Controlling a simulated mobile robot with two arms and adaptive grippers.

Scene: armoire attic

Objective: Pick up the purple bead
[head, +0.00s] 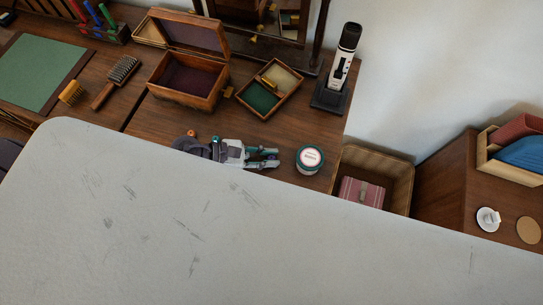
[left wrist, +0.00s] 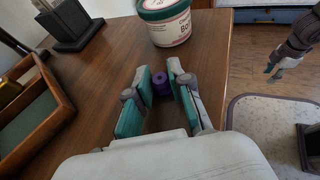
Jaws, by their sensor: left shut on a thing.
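The purple bead (left wrist: 161,84) is between the fingertips of my left gripper (left wrist: 162,82) in the left wrist view, and the fingers are shut on it. They are low over the brown wooden table. In the head view my left gripper (head: 276,158) points right, towards a round tub; the bead is hard to make out there among the fingers. My right gripper (left wrist: 276,72) shows small at the upper right of the left wrist view, away from the table; its opening is too small to judge.
The white-and-green tub (head: 309,159) stands just beyond the left fingertips. A divided wooden tray (head: 291,94), an open wooden box (head: 183,97) and a black-and-white upright device (head: 341,66) stand farther back. A wicker basket (head: 399,185) is past the table's right edge.

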